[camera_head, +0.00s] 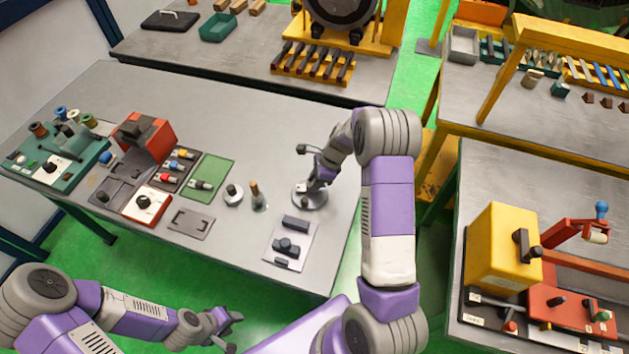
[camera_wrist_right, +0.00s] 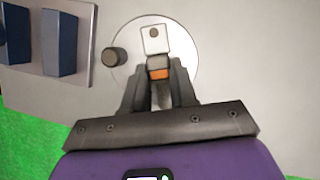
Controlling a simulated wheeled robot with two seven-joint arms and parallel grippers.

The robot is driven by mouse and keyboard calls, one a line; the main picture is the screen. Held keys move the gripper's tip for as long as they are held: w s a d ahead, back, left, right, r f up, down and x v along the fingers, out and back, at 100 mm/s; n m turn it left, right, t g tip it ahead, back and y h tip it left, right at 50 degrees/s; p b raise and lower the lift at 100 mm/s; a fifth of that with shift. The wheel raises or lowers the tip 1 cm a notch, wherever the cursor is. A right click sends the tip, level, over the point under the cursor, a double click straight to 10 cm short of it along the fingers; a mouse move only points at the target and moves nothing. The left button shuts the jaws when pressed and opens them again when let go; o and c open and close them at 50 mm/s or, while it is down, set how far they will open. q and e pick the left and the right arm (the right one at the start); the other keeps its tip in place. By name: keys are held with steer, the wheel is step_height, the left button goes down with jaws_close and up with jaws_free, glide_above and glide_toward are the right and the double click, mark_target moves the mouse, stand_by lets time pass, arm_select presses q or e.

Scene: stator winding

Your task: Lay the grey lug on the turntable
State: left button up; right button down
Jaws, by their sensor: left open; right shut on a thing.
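The grey lug (camera_wrist_right: 153,40) is a small light-grey plate with a hole, joined to a darker grey and orange part. In the right wrist view my right gripper (camera_wrist_right: 158,80) is shut on it. The lug is over the round turntable (camera_wrist_right: 187,48); whether it touches the disc I cannot tell. In the head view the pale turntable (camera_head: 316,203) is at the table's right end, partly hidden by my right gripper (camera_head: 308,187). My left gripper (camera_head: 230,328) is open and empty, low in front of the table, over the green floor.
A dark knob (camera_wrist_right: 115,57) stands at the turntable's left edge. A plate with dark blocks (camera_head: 288,244) lies in front of it. A small bottle (camera_head: 257,197) and a round pot (camera_head: 233,194) stand to its left. Bare table lies behind the turntable.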

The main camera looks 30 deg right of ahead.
steer(key=shift+f+b, duration=0.4)
steer(key=shift+f, duration=0.2)
steer(key=c, duration=0.8)
jaws_free()
steer(key=shift+r, duration=0.1)
steer(key=p+v, duration=0.1)
steer(key=v, duration=0.6)
steer(key=shift+r, duration=0.25)
